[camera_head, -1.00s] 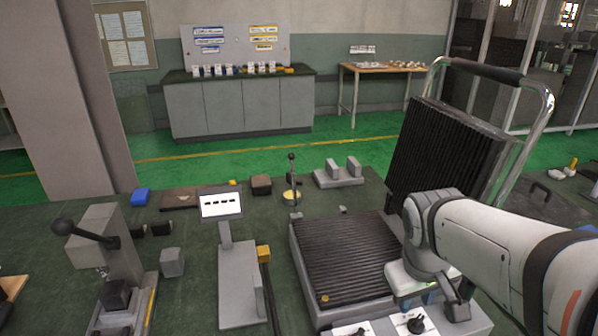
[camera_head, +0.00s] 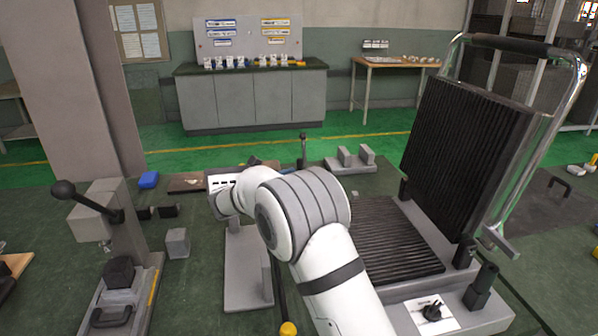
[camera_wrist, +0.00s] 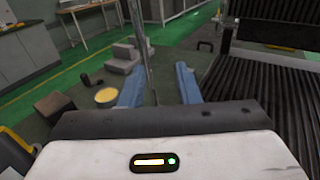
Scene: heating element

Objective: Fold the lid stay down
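The ribbed press stands on the right, its black lid (camera_head: 465,145) raised steeply above the ribbed lower plate (camera_head: 395,240). A short grey bar (camera_head: 500,242) at the lid's lower right looks like the lid stay; it slants away from the hinge side, but I cannot tell whether it bears the lid. My gripper (camera_wrist: 158,88) is open with two blue fingers apart. In the wrist view a thin upright rod (camera_wrist: 138,45) shows between the fingers, with nothing visibly gripped.
A chrome handle (camera_head: 560,115) with a black grip rises beside the lid. A black-knobbed lever (camera_head: 303,150) stands behind my arm. A lever press (camera_head: 115,225) is at the left and a grey twin-block fixture (camera_head: 350,162) at the back.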

